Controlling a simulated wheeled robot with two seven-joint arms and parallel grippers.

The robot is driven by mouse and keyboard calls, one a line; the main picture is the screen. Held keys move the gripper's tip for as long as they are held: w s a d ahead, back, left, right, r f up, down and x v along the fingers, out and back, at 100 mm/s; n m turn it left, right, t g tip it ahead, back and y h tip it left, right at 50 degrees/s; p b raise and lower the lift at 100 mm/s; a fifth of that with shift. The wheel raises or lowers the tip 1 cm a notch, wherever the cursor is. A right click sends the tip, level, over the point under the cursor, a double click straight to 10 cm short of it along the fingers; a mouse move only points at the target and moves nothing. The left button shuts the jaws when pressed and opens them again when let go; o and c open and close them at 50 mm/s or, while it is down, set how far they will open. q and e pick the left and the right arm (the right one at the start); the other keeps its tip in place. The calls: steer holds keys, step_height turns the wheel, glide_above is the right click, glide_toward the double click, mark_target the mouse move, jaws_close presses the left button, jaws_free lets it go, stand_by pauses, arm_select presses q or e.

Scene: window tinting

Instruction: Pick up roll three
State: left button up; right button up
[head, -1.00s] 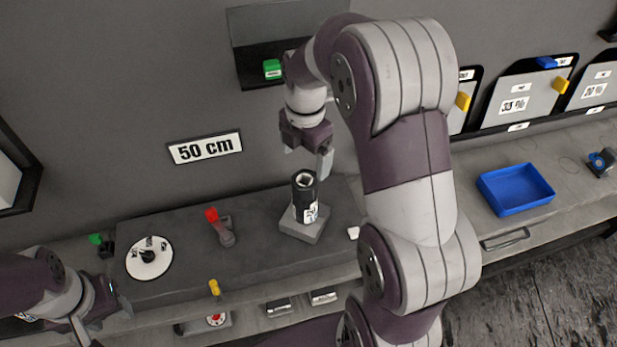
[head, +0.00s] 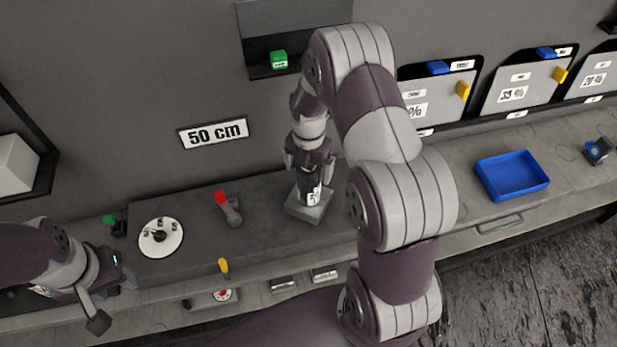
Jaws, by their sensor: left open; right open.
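A black roll (head: 309,188) with a white label stands upright on a grey square base on the workbench; its label carries a mark I cannot read with certainty. My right gripper (head: 309,168) is open and points down over the roll's upper part, with its fingers at the two sides of the roll's top. I cannot tell whether the fingers touch it. My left gripper (head: 103,300) is open and empty, low at the left in front of the bench.
A white dial (head: 161,238) and a red-topped lever (head: 229,208) stand left of the roll. A yellow-tipped handle (head: 223,266) is at the bench front. A blue tray (head: 512,176) lies at right.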

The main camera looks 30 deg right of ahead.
steer(key=c, duration=1.7)
steer(key=shift+r, duration=0.1)
